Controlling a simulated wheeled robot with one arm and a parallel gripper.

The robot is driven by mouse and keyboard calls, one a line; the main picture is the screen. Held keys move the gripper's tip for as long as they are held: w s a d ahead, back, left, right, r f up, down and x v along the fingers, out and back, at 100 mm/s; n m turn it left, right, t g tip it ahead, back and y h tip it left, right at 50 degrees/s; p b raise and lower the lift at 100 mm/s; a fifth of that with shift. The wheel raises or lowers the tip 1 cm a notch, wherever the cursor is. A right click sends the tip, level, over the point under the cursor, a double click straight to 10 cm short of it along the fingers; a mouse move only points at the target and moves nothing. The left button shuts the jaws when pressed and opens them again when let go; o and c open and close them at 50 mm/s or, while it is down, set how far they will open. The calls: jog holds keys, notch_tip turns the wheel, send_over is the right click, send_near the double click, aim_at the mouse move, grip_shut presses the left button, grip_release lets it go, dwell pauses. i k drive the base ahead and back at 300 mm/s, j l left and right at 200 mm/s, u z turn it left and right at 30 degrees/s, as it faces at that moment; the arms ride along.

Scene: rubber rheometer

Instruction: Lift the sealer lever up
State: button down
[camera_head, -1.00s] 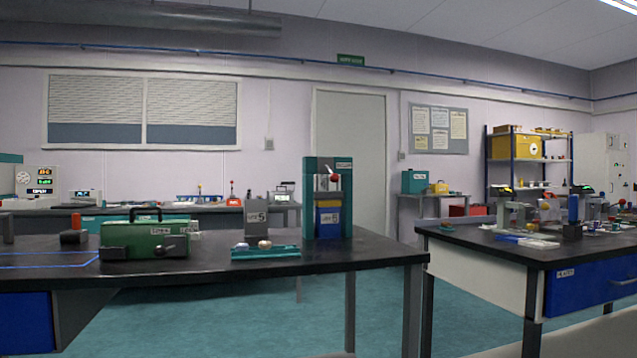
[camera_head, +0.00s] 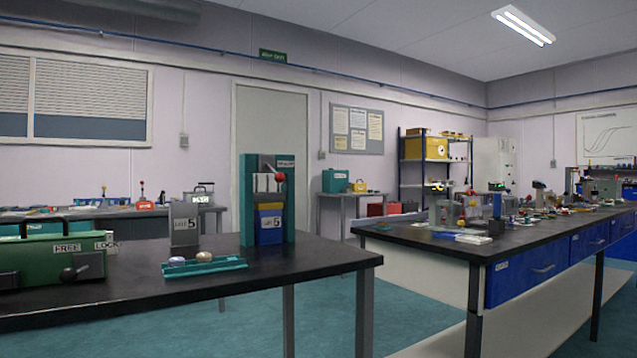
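No lever in view carries a label that I can read as the sealer's. A tall teal press-like machine (camera_head: 247,205) stands on the near dark bench, with a red-knobbed lever (camera_head: 279,178) at its upper front. A small red device (camera_head: 146,206) on the back bench also has an upright lever with a red knob (camera_head: 141,184). A green case (camera_head: 40,258) marked FREE and LOCK, with a dark turning handle (camera_head: 74,272), sits at the left of the near bench. I cannot tell which of these is the sealer. My gripper is out of view.
A teal tray (camera_head: 205,267) with small lumps and a grey block (camera_head: 184,222) stand on the near bench (camera_head: 330,262). Another dark bench (camera_head: 480,246) with blue drawers and many instruments extends right. Free teal floor (camera_head: 330,310) lies between the benches.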

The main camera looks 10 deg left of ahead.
aim_at(280, 178)
jog(key=j+z, duration=0.1)
jog(key=j, duration=0.4)
jog(key=j+z, duration=0.1)
jog(key=j, duration=0.45)
jog(key=k+j, duration=0.1)
jog(key=j, duration=0.4)
jog(key=j+z, duration=0.15)
jog(key=j, duration=0.35)
jog(key=k+j+z, duration=0.1)
jog(key=j, duration=0.4)
jog(key=k+j+z, duration=0.1)
jog(key=j, duration=0.4)
